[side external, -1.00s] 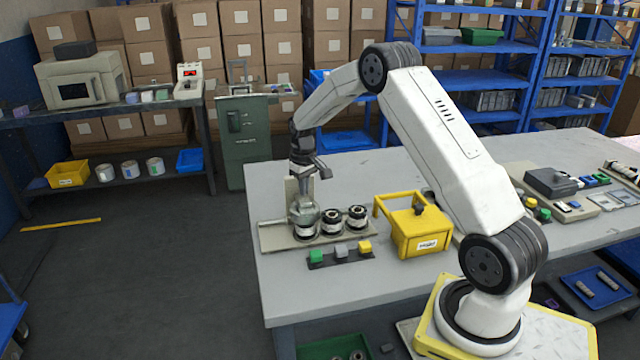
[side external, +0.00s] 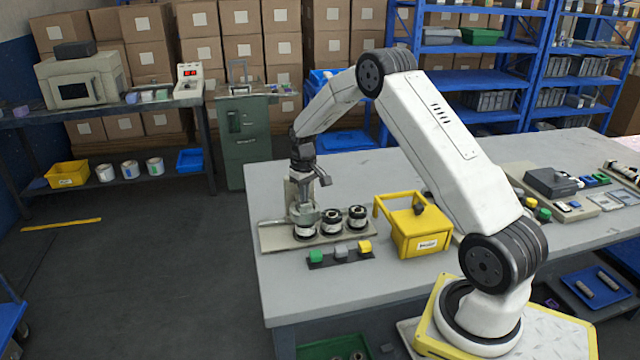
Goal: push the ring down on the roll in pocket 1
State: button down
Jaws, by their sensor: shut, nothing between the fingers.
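A pale holder plate (side external: 273,240) on the grey table carries three dark-and-white rolls in a row. My gripper (side external: 304,222) is shut, pointing down onto the left roll (side external: 305,234). Its fingertips are at the top of that roll; whether they touch it cannot be told. The gripper hides most of the roll's top, and I cannot make out a ring there. The middle roll (side external: 332,224) and the right roll (side external: 357,219) stand upright beside it, with dark tops. No pocket numbers are readable.
A strip with green, grey and yellow buttons (side external: 341,251) lies in front of the holder. A yellow box with a handle (side external: 418,238) stands to the right. The grey table (side external: 310,292) is clear at its front left.

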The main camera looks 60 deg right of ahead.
jog(key=shift+f, duration=1.55)
jog(key=shift+r, duration=4.35)
